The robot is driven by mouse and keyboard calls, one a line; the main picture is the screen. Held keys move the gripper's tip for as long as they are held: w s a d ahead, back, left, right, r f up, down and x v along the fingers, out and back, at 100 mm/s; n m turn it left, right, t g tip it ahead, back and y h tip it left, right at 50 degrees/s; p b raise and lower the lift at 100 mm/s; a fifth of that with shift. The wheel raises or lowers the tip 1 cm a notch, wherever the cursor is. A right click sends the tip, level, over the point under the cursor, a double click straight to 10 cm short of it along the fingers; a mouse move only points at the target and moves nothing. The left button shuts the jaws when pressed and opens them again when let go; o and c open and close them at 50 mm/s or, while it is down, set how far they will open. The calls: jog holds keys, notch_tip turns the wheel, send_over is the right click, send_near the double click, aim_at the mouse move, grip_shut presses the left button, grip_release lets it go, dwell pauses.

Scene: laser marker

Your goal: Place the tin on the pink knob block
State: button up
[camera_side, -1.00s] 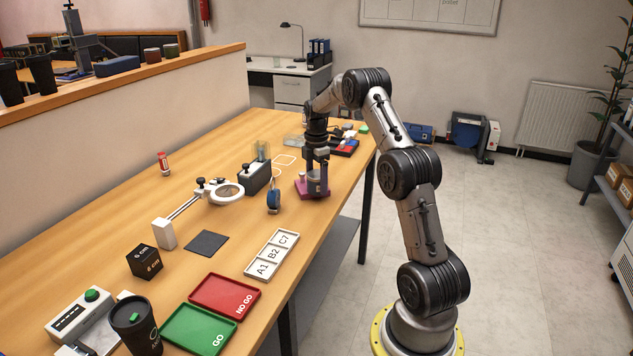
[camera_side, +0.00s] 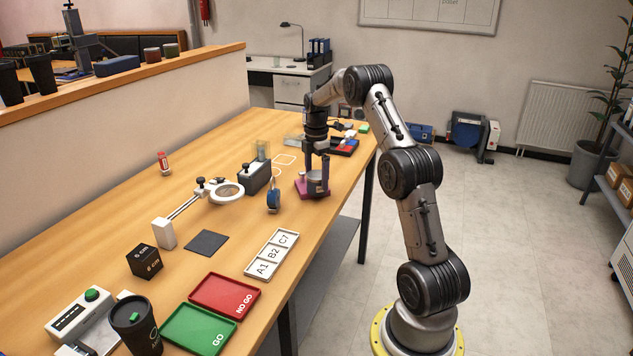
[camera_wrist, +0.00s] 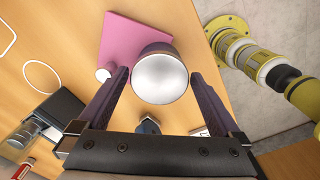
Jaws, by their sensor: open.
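The tin (camera_side: 315,185) is a small grey cylinder, and it stands upright over the pink knob block (camera_side: 301,189). In the wrist view the tin's pale round top (camera_wrist: 160,78) covers the near right corner of the pink block (camera_wrist: 128,35). The block's white knob (camera_wrist: 103,74) shows left of the tin. My gripper (camera_wrist: 159,76) is open, with one finger on each side of the tin and gaps visible between. In the side view my gripper (camera_side: 317,167) is just above and around the tin. The tin's underside is hidden.
A blue round-ended item (camera_side: 273,200) and a dark box with a clear container (camera_side: 257,175) stand left of the block. The table edge is close on the right.

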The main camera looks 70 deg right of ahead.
aim_at(316, 175)
notch_tip(316, 175, up, 10)
jog(key=shift+f, duration=0.1)
jog(key=s+a+r+m+t, duration=0.15)
jog(key=a+r, duration=0.25)
jog(key=a, duration=0.4)
jog(key=s+a+r+m+h, duration=0.1)
jog(key=a+r+m, duration=0.15)
jog(key=a, duration=0.55)
jog(key=s+a+r+m+t, duration=0.1)
jog(key=a+r, duration=0.4)
jog(key=a, duration=0.3)
jog(key=s+a+f+m+t+y, duration=0.1)
jog(key=s+a+f+m+t, duration=0.2)
jog(key=s+a, duration=1.2)
notch_tip(316, 175, down, 3)
jog(key=s+m, duration=0.1)
jog(key=m, duration=0.1)
jog(key=shift+m, duration=0.4)
jog(key=shift+s+a, duration=0.1)
